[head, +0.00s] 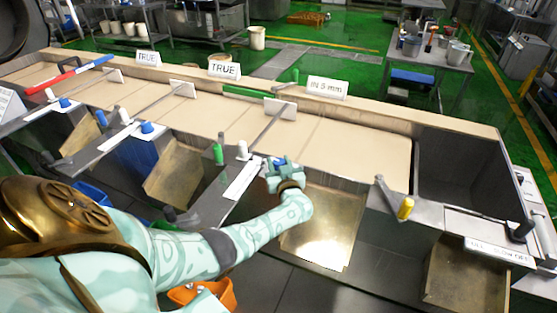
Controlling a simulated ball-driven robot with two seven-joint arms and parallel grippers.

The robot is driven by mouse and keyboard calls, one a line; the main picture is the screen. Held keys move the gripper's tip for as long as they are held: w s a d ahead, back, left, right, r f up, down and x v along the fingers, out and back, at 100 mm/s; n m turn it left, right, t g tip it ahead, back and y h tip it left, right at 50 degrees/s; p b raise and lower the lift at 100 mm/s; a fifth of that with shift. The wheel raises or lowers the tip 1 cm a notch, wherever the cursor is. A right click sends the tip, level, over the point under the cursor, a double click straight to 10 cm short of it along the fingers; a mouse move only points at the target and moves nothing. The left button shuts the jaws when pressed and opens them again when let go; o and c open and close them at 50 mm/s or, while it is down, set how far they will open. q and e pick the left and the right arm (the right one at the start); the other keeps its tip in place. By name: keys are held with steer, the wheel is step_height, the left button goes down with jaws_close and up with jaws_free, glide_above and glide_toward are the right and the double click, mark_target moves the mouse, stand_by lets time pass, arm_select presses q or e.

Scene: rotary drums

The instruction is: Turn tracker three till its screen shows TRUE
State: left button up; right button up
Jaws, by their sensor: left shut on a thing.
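Three small white screens stand along the back rail. The left screen (148,58) and middle screen (224,69) read TRUE. The right screen (328,88), the third, reads "IN 5 mm". Below it, a grey bar (266,126) runs across the tan bed to a light plate (243,179) at the front edge with a white knob (242,150). My left gripper (281,168) is at the front edge just right of that white knob, shut on a blue knob that it mostly hides.
A green handle (218,154) stands left of the plate. A crank with a yellow grip (405,208) sticks out at the right front. A dark open bin (463,175) is at the right end. An orange bucket (213,296) is below my arm.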

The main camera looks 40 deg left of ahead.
arm_select(q)
steer(key=shift+d+f+n+g+y+b, duration=0.15)
steer(key=shift+f+n+g+y+b, duration=0.1)
steer(key=shift+n+g+y+b, duration=0.35)
steer(key=n+g+y+b, duration=0.1)
steer(key=n+g+b, duration=0.1)
steer(key=g+b, duration=0.2)
steer(key=n+g+y+b, duration=0.1)
steer(key=n+g+b, duration=0.2)
steer(key=g+b, duration=0.1)
steer(key=shift+n+g, duration=0.3)
steer(key=shift+g, duration=0.1)
steer(key=shift+r+n+g+b, duration=0.25)
steer(key=shift+n+g+b, duration=0.15)
steer(key=shift+g+b, duration=0.3)
steer(key=o, duration=1)
steer(key=shift+c, duration=0.2)
